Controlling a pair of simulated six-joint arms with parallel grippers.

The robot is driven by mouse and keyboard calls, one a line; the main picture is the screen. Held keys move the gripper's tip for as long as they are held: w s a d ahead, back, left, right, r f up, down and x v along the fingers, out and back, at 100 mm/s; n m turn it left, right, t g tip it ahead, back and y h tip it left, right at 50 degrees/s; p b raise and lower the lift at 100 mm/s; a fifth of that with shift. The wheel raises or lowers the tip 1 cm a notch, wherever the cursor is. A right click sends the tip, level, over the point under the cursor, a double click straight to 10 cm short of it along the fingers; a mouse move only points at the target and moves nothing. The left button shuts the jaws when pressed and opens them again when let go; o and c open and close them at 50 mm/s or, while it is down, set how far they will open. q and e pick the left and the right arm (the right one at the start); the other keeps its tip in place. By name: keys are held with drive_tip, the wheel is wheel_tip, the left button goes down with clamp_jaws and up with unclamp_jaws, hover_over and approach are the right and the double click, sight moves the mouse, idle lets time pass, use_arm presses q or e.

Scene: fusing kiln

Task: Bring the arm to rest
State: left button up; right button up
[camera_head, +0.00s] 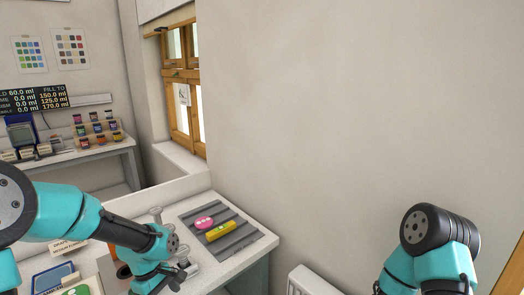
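My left arm comes in from the left and bends down over the white worktop (205,278). Its wrist end, with small grey parts where the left gripper (181,272) appears to be, is beside the grey ridged mat (252,236). The fingers are too small and covered to tell open from shut. My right arm stands bent at the lower right, in front of the wall. Its gripper is below the frame.
On the mat lie a pink piece (204,223) and a yellow bar (221,232) with a green mark. A blue-framed tray (53,277) is at lower left. A white radiator (312,282) stands right of the worktop. Small jars (97,128) stand on a back bench.

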use_arm(q)
drive_tip(key=s+d+f+m+g, duration=0.1)
drive_tip(key=s+d+f+m, duration=0.2)
drive_tip(key=s+f, duration=0.25)
drive_tip(key=s+d+f+m+g+h, duration=0.1)
drive_tip(key=s+d+f+m, duration=0.1)
drive_tip(key=s+f+m, duration=0.3)
drive_tip(key=s+d+f+m+g, duration=0.1)
drive_tip(key=s+d+f+m, duration=0.15)
drive_tip(key=s+f, duration=0.35)
drive_tip(key=w+f+t, duration=0.1)
drive_tip(key=f+t, duration=0.1)
drive_tip(key=f, duration=0.2)
drive_tip(key=w+a+f+m+t, duration=0.1)
drive_tip(key=w+f+t, duration=0.1)
drive_tip(key=f+t, duration=0.1)
drive_tip(key=shift+w+a+f, duration=0.3)
drive_tip(key=shift+f, duration=0.35)
